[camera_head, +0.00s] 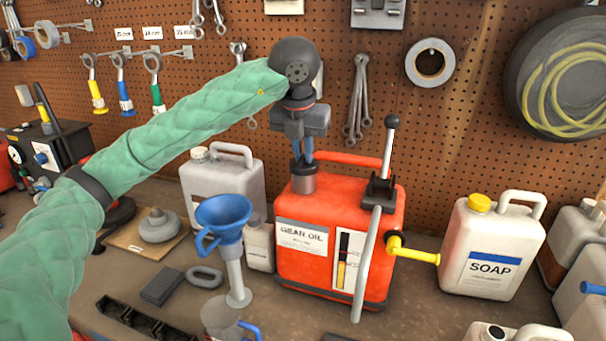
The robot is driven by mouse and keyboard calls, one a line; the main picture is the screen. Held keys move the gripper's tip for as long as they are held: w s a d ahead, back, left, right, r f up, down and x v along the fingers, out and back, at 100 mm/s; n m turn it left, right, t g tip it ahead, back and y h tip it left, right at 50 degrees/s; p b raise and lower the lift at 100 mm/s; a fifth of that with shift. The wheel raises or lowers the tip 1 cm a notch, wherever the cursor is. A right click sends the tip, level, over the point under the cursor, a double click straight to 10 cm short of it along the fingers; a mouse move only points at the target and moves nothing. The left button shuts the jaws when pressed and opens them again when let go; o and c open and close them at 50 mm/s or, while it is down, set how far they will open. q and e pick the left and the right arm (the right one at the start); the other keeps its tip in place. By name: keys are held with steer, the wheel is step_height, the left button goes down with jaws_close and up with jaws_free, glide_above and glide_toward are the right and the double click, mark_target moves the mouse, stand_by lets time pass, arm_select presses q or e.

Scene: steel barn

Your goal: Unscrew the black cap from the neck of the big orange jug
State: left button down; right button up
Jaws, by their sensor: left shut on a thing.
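The big orange jug (328,208), labelled GEAR OIL, stands upright on the bench in the middle of the view. Its grey metal neck (303,184) rises from the top left. The black cap (299,168) is at the top of the neck, partly hidden by my fingers. I cannot tell whether a gap lies between cap and neck. My left gripper (304,157) points straight down from above, with its blue fingers shut on the cap. My right gripper is out of view.
A black-knobbed pump lever (388,150) and grey hose (366,262) are on the jug's right. A blue funnel (223,212) stands front left. A grey-white jug (213,184) is behind it. A SOAP jug (490,245) stands right. A pegboard with tools (358,100) closes the back.

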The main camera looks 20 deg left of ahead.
mark_target(303, 156)
arm_select(q)
steer(key=shift+r, duration=0.4)
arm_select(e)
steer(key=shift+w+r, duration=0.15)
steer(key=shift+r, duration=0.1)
arm_select(q)
steer(key=shift+r, duration=0.35)
steer(key=shift+v, duration=0.8)
